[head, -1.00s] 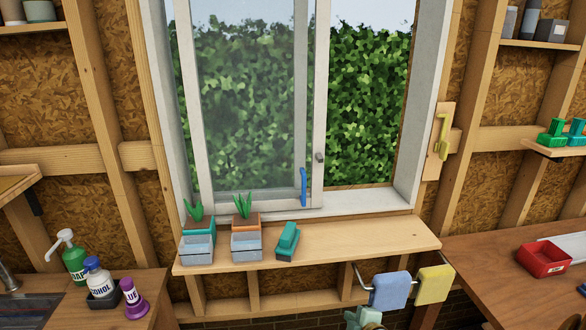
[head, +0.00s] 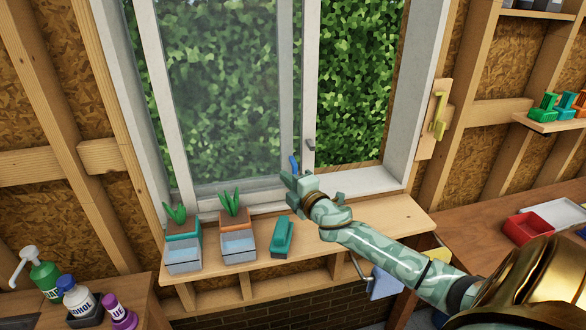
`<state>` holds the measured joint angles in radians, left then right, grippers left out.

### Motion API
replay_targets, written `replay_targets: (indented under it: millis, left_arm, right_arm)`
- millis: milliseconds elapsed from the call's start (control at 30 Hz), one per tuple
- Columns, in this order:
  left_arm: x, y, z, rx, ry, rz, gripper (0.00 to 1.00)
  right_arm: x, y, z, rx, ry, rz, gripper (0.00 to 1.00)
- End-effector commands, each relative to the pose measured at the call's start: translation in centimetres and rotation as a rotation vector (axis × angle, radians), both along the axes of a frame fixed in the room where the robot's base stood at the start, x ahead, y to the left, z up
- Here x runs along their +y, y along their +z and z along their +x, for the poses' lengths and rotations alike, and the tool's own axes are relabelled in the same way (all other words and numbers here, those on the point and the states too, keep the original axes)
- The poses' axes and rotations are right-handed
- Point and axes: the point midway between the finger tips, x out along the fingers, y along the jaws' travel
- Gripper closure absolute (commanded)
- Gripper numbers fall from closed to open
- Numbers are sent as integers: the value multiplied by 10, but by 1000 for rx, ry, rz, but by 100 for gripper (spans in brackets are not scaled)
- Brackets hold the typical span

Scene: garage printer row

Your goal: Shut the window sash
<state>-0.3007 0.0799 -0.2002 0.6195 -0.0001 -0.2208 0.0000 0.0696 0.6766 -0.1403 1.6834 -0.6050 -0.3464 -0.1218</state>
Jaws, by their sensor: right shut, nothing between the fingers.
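The window sash (head: 309,92) is a white-framed sliding pane at the left of the window opening. The right part of the opening is uncovered, with green hedge showing through. A blue handle (head: 294,163) sits low on the sash's right side, partly hidden by my right gripper. A small grey knob (head: 310,145) is just above it on the frame. My right gripper (head: 291,177) is shut and empty, with its tip at the lower end of the blue handle; I cannot tell whether they touch. My left gripper is not in view.
The wooden sill shelf (head: 350,228) holds two potted plants (head: 237,235) and a teal block (head: 282,237) left of my right arm. A red tray (head: 527,227) lies on the right bench. Bottles (head: 78,297) stand at lower left.

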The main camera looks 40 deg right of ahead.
Motion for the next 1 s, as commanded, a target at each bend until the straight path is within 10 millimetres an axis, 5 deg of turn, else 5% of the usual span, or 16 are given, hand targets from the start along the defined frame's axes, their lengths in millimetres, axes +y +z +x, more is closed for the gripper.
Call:
replay_targets:
  millis: [200,500,1000]
  left_arm:
    - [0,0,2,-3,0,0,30]
    - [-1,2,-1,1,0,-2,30]
    - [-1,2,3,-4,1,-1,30]
  right_arm:
    - [-5,1,46,-1,-2,2,100]
    - [-38,-1,27,2,1,0,100]
    - [-41,0,25,1,0,1,100]
